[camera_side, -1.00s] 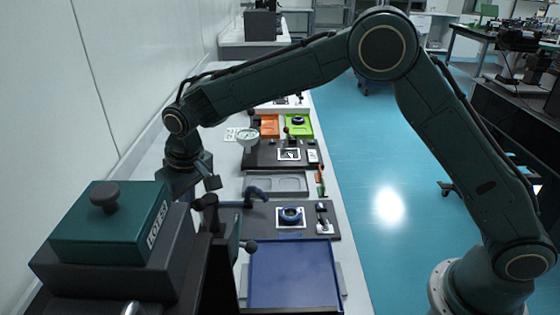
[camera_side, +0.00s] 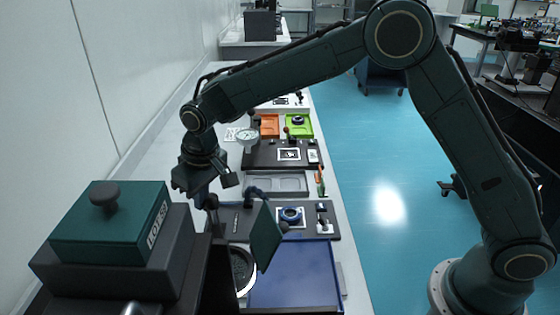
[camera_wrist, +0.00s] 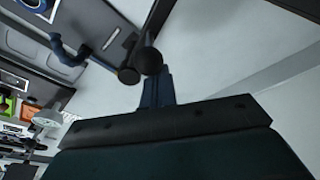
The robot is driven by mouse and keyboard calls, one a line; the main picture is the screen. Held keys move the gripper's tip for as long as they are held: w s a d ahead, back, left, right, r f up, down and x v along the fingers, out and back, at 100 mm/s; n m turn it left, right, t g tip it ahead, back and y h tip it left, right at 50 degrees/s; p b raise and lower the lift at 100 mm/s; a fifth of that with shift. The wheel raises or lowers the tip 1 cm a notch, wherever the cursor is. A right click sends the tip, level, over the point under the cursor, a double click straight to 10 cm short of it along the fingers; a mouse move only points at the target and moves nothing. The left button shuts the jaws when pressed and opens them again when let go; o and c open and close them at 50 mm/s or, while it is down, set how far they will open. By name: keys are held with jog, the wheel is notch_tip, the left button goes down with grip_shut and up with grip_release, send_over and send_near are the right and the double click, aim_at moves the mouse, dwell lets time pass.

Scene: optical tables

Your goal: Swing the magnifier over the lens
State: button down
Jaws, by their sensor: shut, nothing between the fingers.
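The lens (camera_side: 290,214) is a blue ring on a white square on a dark plate; it shows cut off at the top in the wrist view (camera_wrist: 33,4). What looks like the magnifier is a bent blue arm (camera_side: 256,192) to the left of the lens, clearer in the wrist view (camera_wrist: 62,46), where it runs to a dark round end with a black ball (camera_wrist: 149,61). My gripper (camera_side: 207,201) is shut and empty, pointing down near that end. Its fingers (camera_wrist: 154,78) overlap the ball in the wrist view; I cannot tell whether they touch.
A dark box with a green top (camera_side: 110,225) stands at the front left. A blue tray (camera_side: 297,275) lies in front of the plate. A white round dial (camera_side: 247,135) stands farther back.

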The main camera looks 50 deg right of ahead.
jog(key=shift+s+d, duration=0.35)
jog(key=shift+d, duration=0.2)
jog(key=shift+s+d+f, duration=0.1)
jog(key=shift+s+d, duration=0.3)
jog(key=shift+d, duration=0.2)
jog(key=shift+s+d+f, duration=0.1)
jog(key=shift+s+d, duration=0.25)
jog(key=shift+d, duration=0.25)
jog(key=shift+s+d, duration=0.2)
jog(key=shift+d, duration=0.05)
jog(key=shift+w+a, duration=0.15)
jog(key=shift+a, duration=0.1)
dwell(0.3)
jog(key=shift+w+a, duration=0.15)
jog(key=shift+w, duration=0.05)
jog(key=shift+w+r, duration=0.1)
dwell(0.4)
notch_tip(320, 180, up, 7)
jog(key=shift+w, duration=0.15)
dwell(0.7)
